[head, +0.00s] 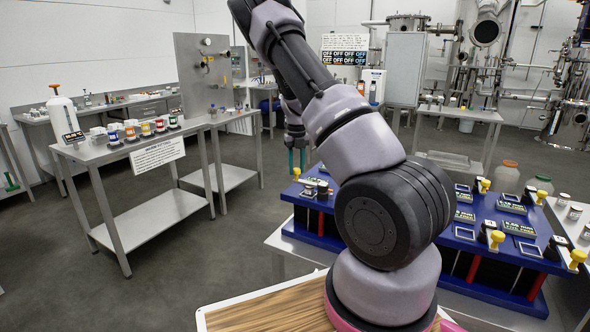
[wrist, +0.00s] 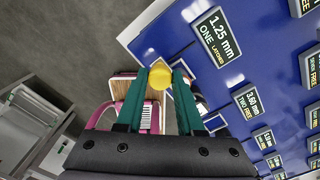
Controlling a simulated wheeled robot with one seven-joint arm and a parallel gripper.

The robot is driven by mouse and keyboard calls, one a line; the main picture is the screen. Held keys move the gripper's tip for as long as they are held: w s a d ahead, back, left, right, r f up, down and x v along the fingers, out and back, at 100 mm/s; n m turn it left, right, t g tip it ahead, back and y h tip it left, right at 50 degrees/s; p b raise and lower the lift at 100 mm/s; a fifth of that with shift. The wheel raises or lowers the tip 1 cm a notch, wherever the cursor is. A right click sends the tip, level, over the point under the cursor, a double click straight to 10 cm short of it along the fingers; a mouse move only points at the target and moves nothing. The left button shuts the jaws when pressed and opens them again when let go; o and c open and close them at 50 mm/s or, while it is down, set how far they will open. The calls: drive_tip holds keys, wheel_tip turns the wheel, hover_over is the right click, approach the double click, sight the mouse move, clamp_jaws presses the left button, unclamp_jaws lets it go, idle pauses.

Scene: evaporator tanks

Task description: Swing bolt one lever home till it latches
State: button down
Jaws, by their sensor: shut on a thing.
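My gripper (wrist: 160,82) has two teal fingers, closed on the round yellow knob (wrist: 160,77) of a lever at the edge of the blue panel (wrist: 185,42). Beside the knob, a dark label (wrist: 216,38) reads "1.25 mm ONE LATCHED". The label (wrist: 252,103) further along reads "3.60 mm TWO FREE". In the head view my gripper (head: 297,161) is at the far left end of the blue panel (head: 465,262), with a yellow knob (head: 296,172) by its fingertips. The lever's shaft below the knob is mostly hidden.
Several other yellow-knobbed levers (head: 497,237) stand along the blue panel, with dark labels beside them. A steel table (head: 90,152) with several coloured jars stands at left. The grey floor (head: 190,275) between is clear. Steel tanks stand at the back right.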

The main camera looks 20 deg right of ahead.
drive_tip(key=shift+w+d, duration=0.1)
drive_tip(key=shift+d, duration=0.05)
idle(0.4)
drive_tip(key=c, duration=0.5)
unclamp_jaws()
drive_tip(key=shift+r, duration=5.4)
